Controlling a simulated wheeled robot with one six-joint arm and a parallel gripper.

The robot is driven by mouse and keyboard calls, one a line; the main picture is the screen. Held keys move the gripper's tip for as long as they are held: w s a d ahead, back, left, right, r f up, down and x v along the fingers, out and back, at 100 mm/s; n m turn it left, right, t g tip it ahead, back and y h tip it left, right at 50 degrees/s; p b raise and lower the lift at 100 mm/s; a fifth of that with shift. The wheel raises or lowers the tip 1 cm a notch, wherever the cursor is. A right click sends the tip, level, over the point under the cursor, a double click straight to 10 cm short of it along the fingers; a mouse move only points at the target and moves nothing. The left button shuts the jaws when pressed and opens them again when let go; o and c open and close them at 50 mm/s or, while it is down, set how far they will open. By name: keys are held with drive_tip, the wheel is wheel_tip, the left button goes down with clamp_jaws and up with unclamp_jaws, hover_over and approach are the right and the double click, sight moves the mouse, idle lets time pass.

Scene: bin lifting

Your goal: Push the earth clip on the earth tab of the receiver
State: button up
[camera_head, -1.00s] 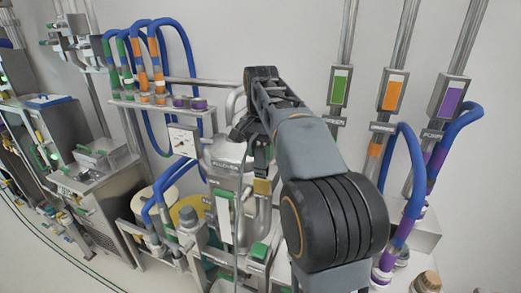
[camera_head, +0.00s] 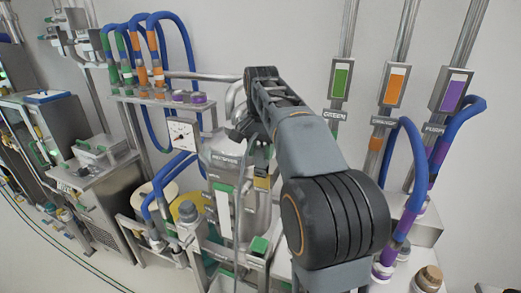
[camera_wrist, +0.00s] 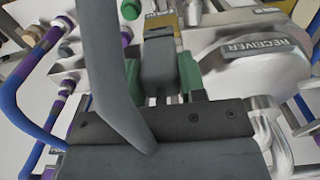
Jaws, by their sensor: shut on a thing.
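The receiver (camera_head: 224,158), a pale metal vessel with a name plate, stands behind my arm. In the wrist view the receiver (camera_wrist: 252,66) fills the upper right with its "RECEIVER" label. My gripper (camera_wrist: 160,85) is shut on a dark grey block, apparently the earth clip (camera_wrist: 158,62), with green pieces on both sides. A grey lead (camera_wrist: 108,70) crosses in front of the gripper and hides part of it. A brass-coloured piece (camera_wrist: 160,22), possibly the earth tab, lies just beyond the clip. Whether they touch cannot be told. In the head view my gripper (camera_head: 258,158) is partly hidden by the arm.
A gauge (camera_head: 183,135) and blue hoses (camera_head: 168,98) stand left of the receiver. More blue hoses (camera_head: 415,165) and labelled pipes are at the right. A green-topped part (camera_head: 259,246) stands below the gripper.

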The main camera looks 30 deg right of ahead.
drive_tip(key=shift+f+b, duration=0.55)
drive_tip(key=shift+f, duration=0.55)
idle(1.1)
drive_tip(key=o, duration=1.2)
drive_tip(key=shift+c, duration=0.2)
wheel_tip(320, 180, up, 14)
drive_tip(key=p, duration=0.4)
drive_tip(key=s+a+f+n+t+b, duration=0.1)
drive_tip(key=s+a+f+n, duration=0.2)
drive_tip(key=f, duration=0.6)
drive_tip(key=s+a+f+n+t+b, duration=0.1)
drive_tip(key=s+a+f+n+t, duration=0.1)
drive_tip(key=s+f, duration=0.5)
drive_tip(key=s+a+f+n+t+b, duration=0.1)
drive_tip(key=s+a+f+n, duration=0.3)
drive_tip(key=f, duration=0.7)
drive_tip(key=shift+s+f+t+b, duration=0.15)
drive_tip(key=shift+s+t+b, duration=0.3)
drive_tip(key=shift+s, duration=0.55)
